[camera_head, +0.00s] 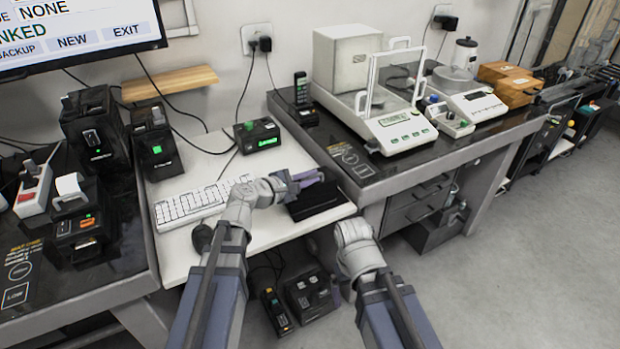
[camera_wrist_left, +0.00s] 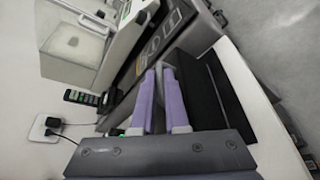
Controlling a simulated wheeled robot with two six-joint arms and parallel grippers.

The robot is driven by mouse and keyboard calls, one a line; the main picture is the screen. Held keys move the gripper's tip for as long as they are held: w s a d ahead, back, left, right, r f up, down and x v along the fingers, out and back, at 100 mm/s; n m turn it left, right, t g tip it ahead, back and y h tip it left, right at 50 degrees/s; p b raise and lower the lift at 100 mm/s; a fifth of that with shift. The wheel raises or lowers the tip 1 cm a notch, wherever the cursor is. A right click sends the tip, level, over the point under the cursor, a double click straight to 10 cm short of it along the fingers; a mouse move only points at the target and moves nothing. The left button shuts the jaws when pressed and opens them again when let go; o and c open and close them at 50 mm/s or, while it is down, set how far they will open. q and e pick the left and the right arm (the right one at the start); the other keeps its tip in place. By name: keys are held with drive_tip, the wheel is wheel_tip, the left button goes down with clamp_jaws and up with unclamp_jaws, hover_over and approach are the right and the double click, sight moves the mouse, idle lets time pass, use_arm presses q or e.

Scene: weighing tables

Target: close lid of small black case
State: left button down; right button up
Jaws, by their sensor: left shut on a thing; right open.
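The small black case (camera_head: 322,204) lies on the right end of the white desk, and its black surface also shows in the left wrist view (camera_wrist_left: 218,88) to the right of the fingers. My left gripper (camera_head: 312,178) is just above the case's back side. Its two purple fingers (camera_wrist_left: 163,92) are shut on a thin dark piece, which looks like the case's lid; the fingers hide much of it, so its exact tilt is hard to tell. My right arm reaches in front of the desk's right edge, lower than the left.
A white keyboard (camera_head: 202,202) and a box with a green display (camera_head: 257,136) share the desk. The dark weighing table (camera_head: 345,163) with a balance (camera_head: 398,130) stands close to the case's right. Devices sit on the floor below (camera_head: 309,296).

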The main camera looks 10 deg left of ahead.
use_arm(q)
drive_tip(key=shift+f, duration=0.1)
drive_tip(key=c, duration=1.2)
unclamp_jaws()
drive_tip(key=shift+w, duration=0.1)
drive_tip(key=p+v, duration=0.2)
drive_tip(key=v, duration=0.5)
drive_tip(key=shift+s+a, duration=0.25)
drive_tip(key=shift+s, duration=0.1)
